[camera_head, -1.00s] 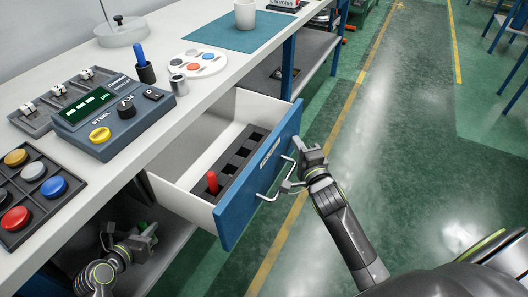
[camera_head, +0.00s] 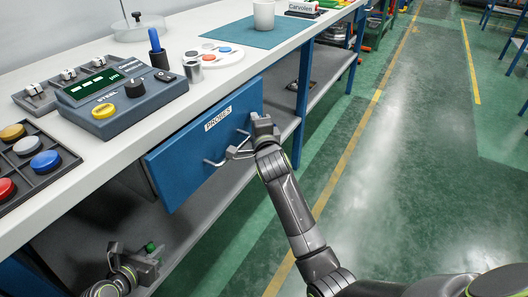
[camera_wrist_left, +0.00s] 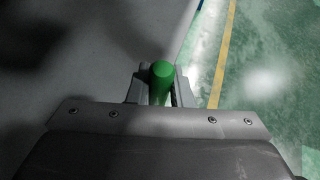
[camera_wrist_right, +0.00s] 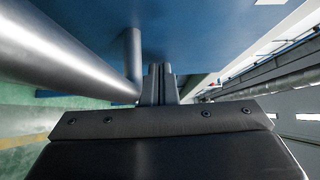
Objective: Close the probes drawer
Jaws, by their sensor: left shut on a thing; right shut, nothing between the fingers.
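The blue PROBES drawer (camera_head: 205,138) is pushed in under the worktop, and its inside is hidden. I cannot tell whether its front is fully flush. Its metal bar handle (camera_head: 216,162) sticks out from the front; it also shows large in the right wrist view (camera_wrist_right: 70,55). My right gripper (camera_head: 262,122) is shut and empty beside the handle, its fingertips (camera_wrist_right: 158,78) at the blue front; contact is hard to tell. My left gripper (camera_head: 146,256) is low at the left, below the worktop, shut on a green rod-like piece (camera_wrist_left: 161,78).
A lower shelf (camera_head: 205,200) runs under the drawer. The green floor at right is clear.

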